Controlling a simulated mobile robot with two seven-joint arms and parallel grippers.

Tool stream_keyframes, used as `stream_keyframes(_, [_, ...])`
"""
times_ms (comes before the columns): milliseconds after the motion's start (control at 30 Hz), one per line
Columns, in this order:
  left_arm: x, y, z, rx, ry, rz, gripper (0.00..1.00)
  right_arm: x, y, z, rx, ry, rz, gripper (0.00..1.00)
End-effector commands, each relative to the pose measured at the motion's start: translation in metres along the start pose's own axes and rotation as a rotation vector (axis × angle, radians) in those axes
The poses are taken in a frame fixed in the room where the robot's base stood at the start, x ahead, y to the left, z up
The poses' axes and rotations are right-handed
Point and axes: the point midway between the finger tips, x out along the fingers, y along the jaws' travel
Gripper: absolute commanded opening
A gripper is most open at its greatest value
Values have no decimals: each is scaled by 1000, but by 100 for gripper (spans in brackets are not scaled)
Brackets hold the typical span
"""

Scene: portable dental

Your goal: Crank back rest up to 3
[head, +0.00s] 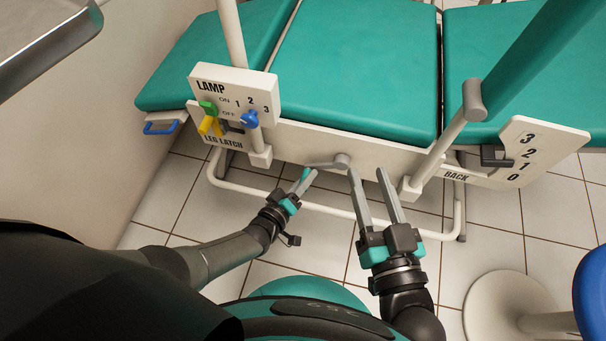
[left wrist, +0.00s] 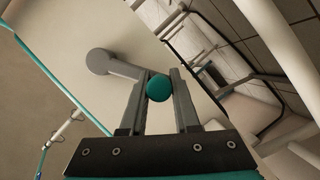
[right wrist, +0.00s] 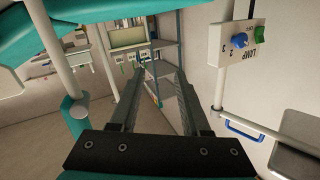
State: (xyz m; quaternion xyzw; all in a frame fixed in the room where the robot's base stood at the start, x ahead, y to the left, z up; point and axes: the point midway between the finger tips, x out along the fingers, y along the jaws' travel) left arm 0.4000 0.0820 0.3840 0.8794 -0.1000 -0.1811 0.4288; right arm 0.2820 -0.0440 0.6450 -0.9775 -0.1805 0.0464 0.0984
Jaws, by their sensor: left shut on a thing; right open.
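The grey crank (head: 341,159) sits on the chair's cream side panel, its arm pointing left. My left gripper (head: 304,178) is shut on the crank's green knob; in the left wrist view the round green knob (left wrist: 159,87) lies between the two fingers, at the end of the grey crank arm (left wrist: 122,67). The back scale plate (head: 528,150), marked 3, 2, 1, 0 and BACK, is on the right. A dark pointer (head: 494,156) stands at its left edge, around the 2 to 1 marks. My right gripper (head: 368,176) is open and empty, right of the crank.
A lamp panel (head: 236,92) with a blue knob and green switch is at left, above a yellow leg latch (head: 209,126). White posts and a frame rail (head: 330,211) run near the grippers. A round white stool base (head: 508,306) stands on the floor at lower right.

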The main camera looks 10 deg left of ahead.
Motion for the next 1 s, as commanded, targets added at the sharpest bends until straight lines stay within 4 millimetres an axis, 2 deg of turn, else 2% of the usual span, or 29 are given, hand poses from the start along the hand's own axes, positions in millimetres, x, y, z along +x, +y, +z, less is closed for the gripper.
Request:
stream_keyframes(233, [1,-5,8,3,-8,-9,0,0,0,0,0,-1,0,47])
stream_keyframes(733, [1,-6,9,3,-7,-9,0,0,0,1,0,-1,0,47])
stream_keyframes(867, [1,-6,9,3,-7,-10,0,1,0,2,-2,-8,-1,34])
stream_keyframes(1000, [1,-6,9,3,-7,-10,0,14,1,16,-28,-56,-10,19])
